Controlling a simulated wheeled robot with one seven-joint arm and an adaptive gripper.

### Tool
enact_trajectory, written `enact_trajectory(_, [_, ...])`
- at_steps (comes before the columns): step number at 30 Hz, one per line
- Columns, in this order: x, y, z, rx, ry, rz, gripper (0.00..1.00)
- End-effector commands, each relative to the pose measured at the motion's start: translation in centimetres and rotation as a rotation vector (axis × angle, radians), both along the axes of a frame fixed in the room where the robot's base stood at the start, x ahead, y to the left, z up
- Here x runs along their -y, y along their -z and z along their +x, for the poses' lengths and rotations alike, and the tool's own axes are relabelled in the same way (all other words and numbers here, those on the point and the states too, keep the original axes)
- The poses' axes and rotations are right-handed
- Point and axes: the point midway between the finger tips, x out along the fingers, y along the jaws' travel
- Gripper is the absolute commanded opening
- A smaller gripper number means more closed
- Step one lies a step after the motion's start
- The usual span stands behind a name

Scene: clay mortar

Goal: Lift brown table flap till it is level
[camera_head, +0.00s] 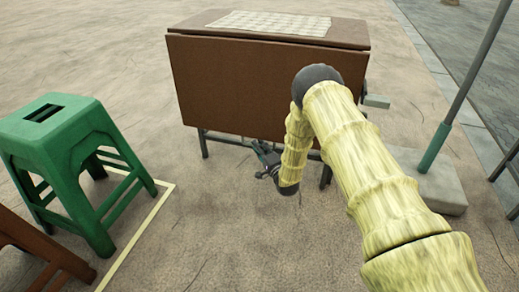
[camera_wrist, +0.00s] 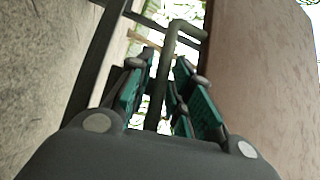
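The brown table flap (camera_head: 240,88) hangs down, nearly upright, from the front edge of the brown table top (camera_head: 345,33) in the head view. It fills the right side of the wrist view (camera_wrist: 262,75) as a pale brown face. My gripper (camera_head: 258,152) is low, near the flap's bottom edge. In the wrist view my gripper (camera_wrist: 167,62) has its teal-padded fingers apart. A dark bent bar (camera_wrist: 172,42) shows between and beyond the fingers; I cannot tell whether they touch it. My arm hides the flap's lower right corner in the head view.
A patterned cloth (camera_head: 272,23) lies on the table top. A green stool (camera_head: 62,125) stands at the left, with a brown wooden piece (camera_head: 35,245) in front of it. A pole (camera_head: 455,105) on a concrete block (camera_head: 435,185) stands at the right. The ground before the table is mostly clear.

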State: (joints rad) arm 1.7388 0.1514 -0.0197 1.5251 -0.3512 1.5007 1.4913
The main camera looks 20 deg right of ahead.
Motion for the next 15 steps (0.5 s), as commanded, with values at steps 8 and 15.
enact_trajectory(8, [-0.02,-0.05,0.07,0.0,0.0,0.0,0.17])
enact_trajectory(15, [-0.01,-0.03,0.06,0.0,0.0,0.0,0.0])
